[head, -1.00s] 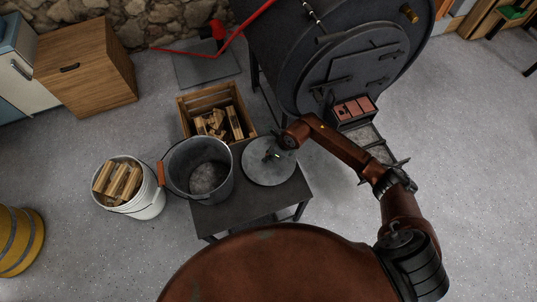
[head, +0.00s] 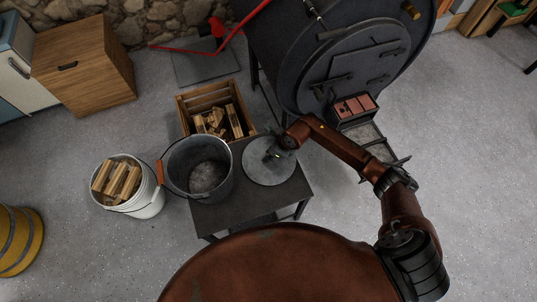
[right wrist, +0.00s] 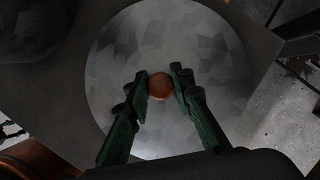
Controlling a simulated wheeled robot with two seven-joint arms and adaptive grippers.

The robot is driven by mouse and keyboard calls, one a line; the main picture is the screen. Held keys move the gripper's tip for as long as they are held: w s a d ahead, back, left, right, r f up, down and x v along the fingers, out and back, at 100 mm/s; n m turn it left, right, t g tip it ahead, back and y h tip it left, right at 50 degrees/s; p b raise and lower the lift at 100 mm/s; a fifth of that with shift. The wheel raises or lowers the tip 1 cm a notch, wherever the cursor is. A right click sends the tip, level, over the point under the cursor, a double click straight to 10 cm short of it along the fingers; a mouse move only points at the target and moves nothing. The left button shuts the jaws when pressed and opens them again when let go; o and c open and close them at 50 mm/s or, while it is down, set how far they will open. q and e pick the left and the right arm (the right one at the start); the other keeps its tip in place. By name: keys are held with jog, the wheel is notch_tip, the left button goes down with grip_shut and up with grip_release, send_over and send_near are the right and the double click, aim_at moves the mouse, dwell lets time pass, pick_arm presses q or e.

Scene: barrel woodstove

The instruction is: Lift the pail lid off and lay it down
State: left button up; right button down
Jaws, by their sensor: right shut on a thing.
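The pail lid (head: 258,174) is a round grey metal disc beside the open pail. It appears to lie flat on the dark table (head: 240,212), to the right of the pail. The grey pail (head: 222,186) stands open on the table's left part, with ash-grey contents at its bottom. My right gripper (head: 274,156) is over the lid's middle. In the right wrist view, its green fingers (right wrist: 160,82) are closed around the brown round knob (right wrist: 160,88) of the lid (right wrist: 120,65). My left gripper is not seen.
A white bucket of split wood (head: 145,201) stands on the floor to the left. A wooden crate of firewood (head: 184,113) is behind the table. The black barrel stove (head: 300,75) stands at the back right. Little bare tabletop shows around the lid.

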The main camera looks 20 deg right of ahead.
jog(key=c, duration=1.6)
grip_release()
jog(key=v, duration=1.2)
